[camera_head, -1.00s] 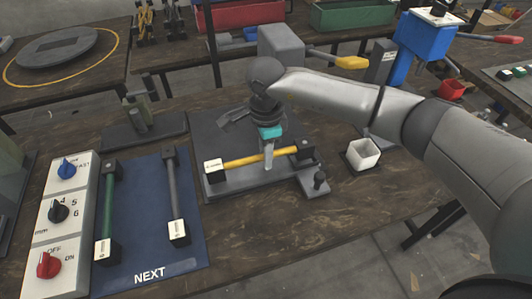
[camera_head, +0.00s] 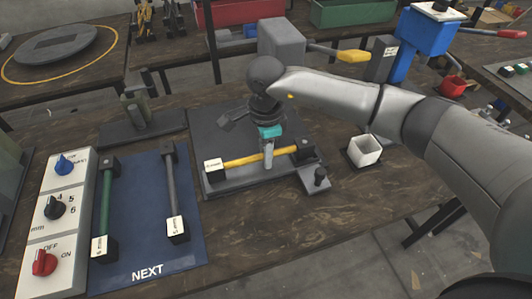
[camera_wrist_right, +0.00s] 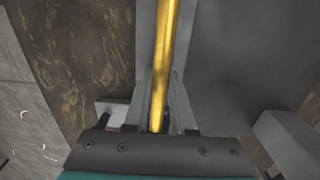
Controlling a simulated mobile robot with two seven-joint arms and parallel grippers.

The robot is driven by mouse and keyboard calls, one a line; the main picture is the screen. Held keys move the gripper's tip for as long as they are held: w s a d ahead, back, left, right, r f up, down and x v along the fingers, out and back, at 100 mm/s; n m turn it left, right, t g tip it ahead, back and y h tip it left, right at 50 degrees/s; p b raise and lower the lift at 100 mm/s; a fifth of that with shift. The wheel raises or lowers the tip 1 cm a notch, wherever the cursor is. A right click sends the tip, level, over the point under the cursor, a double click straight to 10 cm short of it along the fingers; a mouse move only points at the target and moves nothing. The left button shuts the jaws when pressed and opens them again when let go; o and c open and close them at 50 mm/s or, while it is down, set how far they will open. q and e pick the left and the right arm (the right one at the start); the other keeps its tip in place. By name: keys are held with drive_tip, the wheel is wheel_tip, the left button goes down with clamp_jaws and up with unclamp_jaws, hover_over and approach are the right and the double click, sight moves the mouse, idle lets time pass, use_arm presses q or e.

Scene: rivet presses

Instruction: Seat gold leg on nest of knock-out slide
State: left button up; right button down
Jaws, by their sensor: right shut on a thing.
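The gold leg (camera_head: 242,160) is a yellow bar with a black end block at right and a black end with a white label at left. My right gripper (camera_head: 267,162) points down and is shut on the bar right of its middle. The bar lies level across the dark grey base plate (camera_head: 222,184); I cannot tell whether it touches. Its right end is beside the knock-out slide (camera_head: 312,184), a small grey plate with a black knob. The nest is hidden. In the right wrist view the gold leg (camera_wrist_right: 165,60) runs up from between the fingers. My left gripper is not in view.
A blue mat (camera_head: 145,240) marked NEXT holds a green bar (camera_head: 107,200) and a grey bar (camera_head: 172,185). A dial panel (camera_head: 53,225) stands at left. A grey press head (camera_head: 281,40) is behind my wrist.

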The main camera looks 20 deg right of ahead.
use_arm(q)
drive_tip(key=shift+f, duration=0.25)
use_arm(e)
drive_tip(key=shift+f, duration=0.25)
drive_tip(key=c, duration=0.7)
unclamp_jaws()
drive_tip(key=shift+r, duration=0.3)
wheel_tip(320, 180, up, 6)
drive_tip(key=shift+r+p, duration=0.1)
drive_tip(key=shift+p, duration=0.35)
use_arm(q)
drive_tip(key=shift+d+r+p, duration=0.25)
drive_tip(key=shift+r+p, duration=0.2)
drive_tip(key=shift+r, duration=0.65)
use_arm(e)
wheel_tip(320, 180, up, 8)
drive_tip(key=shift+r, duration=0.25)
